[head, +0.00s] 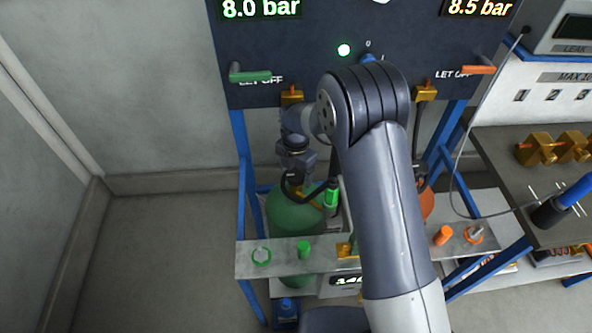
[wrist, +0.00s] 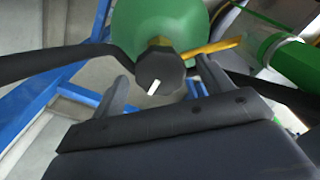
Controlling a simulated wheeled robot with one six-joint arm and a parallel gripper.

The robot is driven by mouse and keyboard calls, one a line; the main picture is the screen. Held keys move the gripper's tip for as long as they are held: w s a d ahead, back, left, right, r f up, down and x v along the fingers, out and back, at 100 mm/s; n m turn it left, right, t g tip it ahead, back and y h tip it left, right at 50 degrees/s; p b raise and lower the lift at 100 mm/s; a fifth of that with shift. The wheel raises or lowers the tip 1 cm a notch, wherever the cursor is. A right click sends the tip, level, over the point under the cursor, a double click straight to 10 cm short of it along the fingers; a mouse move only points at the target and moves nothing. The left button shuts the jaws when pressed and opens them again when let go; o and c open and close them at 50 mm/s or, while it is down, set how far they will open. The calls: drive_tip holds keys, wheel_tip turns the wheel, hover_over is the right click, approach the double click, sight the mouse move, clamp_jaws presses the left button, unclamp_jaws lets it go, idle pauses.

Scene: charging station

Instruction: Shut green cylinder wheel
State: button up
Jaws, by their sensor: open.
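The green cylinder (head: 290,210) stands in the blue frame under the panel, left of my arm. In the wrist view its green body (wrist: 165,25) fills the top middle. Its wheel (wrist: 160,70) is a dark, many-sided knob with a white mark, in front of a brass valve. My gripper (wrist: 165,85) is open, with one finger on each side of the wheel in the picture. I cannot tell whether the fingers touch it. In the head view my gripper (head: 297,180) is above the green cylinder, and the wheel is hidden or too small to make out.
The dark panel (head: 290,45) has a green lever (head: 250,76) and an orange lever (head: 478,70). A grey shelf (head: 285,262) crosses in front of the cylinders. An orange cylinder (head: 427,205) is partly hidden by my arm. A black hose (wrist: 60,63) runs beside the wheel. Floor at left is clear.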

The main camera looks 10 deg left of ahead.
drive_tip(key=shift+f, duration=0.2)
drive_tip(key=shift+c, duration=0.3)
drive_tip(key=c, duration=0.9)
